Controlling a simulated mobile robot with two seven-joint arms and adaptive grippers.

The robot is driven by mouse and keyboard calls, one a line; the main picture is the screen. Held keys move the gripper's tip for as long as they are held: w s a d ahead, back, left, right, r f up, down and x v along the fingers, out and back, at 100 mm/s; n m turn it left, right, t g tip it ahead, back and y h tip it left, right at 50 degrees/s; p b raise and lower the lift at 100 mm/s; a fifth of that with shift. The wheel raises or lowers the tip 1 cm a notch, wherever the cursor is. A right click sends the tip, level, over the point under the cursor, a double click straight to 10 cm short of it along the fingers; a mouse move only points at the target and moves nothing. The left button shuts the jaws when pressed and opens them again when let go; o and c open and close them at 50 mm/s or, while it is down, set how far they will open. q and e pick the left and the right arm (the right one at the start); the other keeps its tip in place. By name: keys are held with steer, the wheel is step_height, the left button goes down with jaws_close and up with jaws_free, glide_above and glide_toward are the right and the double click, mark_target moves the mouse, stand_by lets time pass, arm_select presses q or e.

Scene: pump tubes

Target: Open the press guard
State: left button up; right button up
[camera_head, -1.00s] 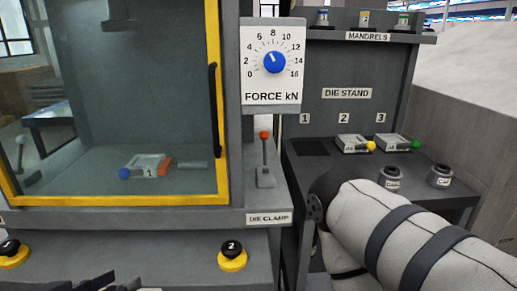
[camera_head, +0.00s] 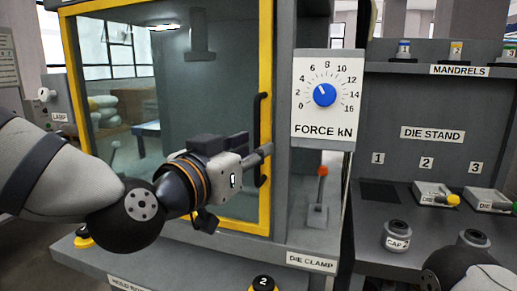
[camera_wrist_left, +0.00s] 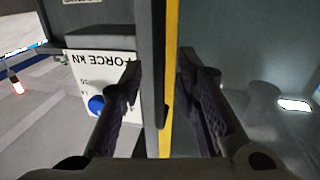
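The press guard (camera_head: 265,60) is a clear panel in a yellow frame across the front of the press, and it looks shut. Its black upright handle (camera_head: 262,110) is on the right side of the frame. My left gripper (camera_head: 266,154) is at the handle's lower half and hides part of it. In the left wrist view, the fingers of my left gripper (camera_wrist_left: 158,75) are apart, one on each side of the yellow frame edge (camera_wrist_left: 171,60) and dark handle. I cannot tell whether they touch the handle. My right gripper is out of view.
A force dial (camera_head: 325,95) and a red-topped die clamp lever (camera_head: 319,190) are just right of the guard. A black-topped yellow button (camera_head: 263,284) is below. The die stand (camera_head: 385,220) with a cap (camera_head: 397,236) is further right.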

arm_select(q)
steer(key=shift+x, duration=1.15)
jaws_close()
